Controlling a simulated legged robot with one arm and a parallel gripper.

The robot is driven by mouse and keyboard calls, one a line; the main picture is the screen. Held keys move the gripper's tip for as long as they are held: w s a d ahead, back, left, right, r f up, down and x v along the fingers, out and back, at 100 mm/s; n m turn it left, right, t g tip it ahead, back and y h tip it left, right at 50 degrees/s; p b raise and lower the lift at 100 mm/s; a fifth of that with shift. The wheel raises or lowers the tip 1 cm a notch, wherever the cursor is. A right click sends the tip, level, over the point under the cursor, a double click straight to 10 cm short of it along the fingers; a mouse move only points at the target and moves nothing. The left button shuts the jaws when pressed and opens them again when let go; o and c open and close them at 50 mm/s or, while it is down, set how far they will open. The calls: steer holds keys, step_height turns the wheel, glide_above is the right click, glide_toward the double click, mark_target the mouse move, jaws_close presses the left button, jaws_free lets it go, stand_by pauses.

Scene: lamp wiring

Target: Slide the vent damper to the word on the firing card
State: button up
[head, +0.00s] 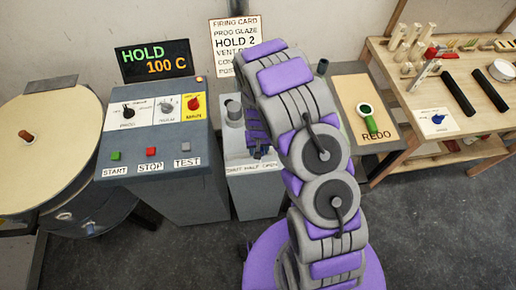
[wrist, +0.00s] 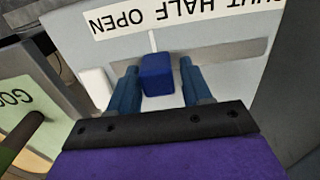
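The vent damper's blue knob (wrist: 157,76) sits in a grey slot in the wrist view, near the white tick under HALF. The label (wrist: 165,16) appears upside down there, with OPEN to the left and SHUT to the right, partly cut off. My gripper (wrist: 158,78) has one finger on each side of the knob, with small gaps showing, so it looks open around it. In the head view the vent box (head: 256,195) stands behind my arm, and its label reads SHUT HALF OPEN. The firing card (head: 232,30) hangs on the wall; my arm hides its vent word.
A control console (head: 155,150) stands left of the vent box, with a display (head: 153,61) reading HOLD 100 C. A round kiln (head: 45,150) is at far left. A REDO board (head: 366,105) and a workbench (head: 450,95) are at right.

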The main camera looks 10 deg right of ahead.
steer(key=shift+o, duration=0.8)
steer(key=shift+d+r, duration=0.1)
steer(key=shift+r, duration=0.4)
step_height(320, 180, up, 16)
steer(key=p, duration=0.1)
steer(key=shift+a+p, duration=0.2)
steer(key=shift+p, duration=0.1)
steer(key=shift+r, duration=0.1)
steer(key=shift+c, duration=0.3)
